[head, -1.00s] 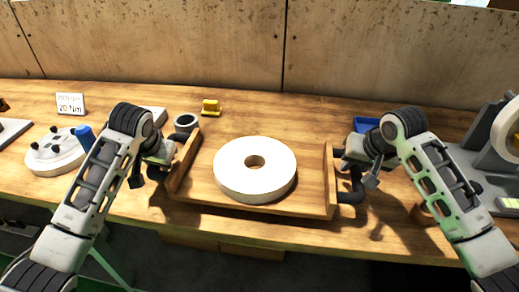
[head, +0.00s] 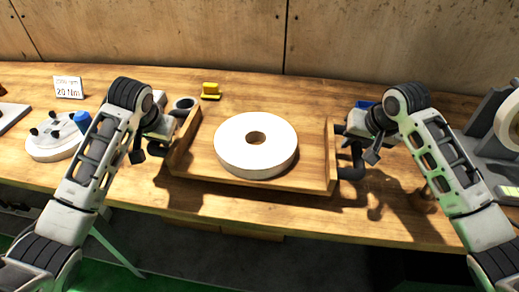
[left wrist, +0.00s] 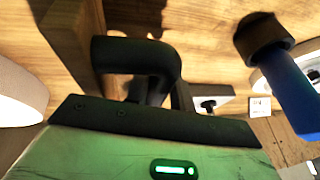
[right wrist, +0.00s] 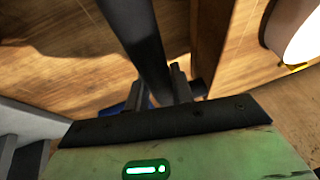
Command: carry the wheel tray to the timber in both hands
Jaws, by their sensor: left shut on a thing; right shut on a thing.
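The wheel tray (head: 319,160) is a shallow wooden tray with raised ends and a black handle at each end. A thick white grinding wheel (head: 228,150) with a centre hole lies flat in it. The tray looks level, with a dark shadow along its front on the bench. My left gripper (head: 163,140) is shut on the left handle, which shows as a bent black tube in the left wrist view (left wrist: 135,55). My right gripper (head: 350,142) is shut on the right handle, a black bar in the right wrist view (right wrist: 142,40). I cannot pick out a separate timber.
Left are a round plate with black knobs (head: 55,142) and a sign card (head: 68,87). A blue bin (head: 365,104) is behind my right gripper; a grey machine (head: 490,130) stands far right.

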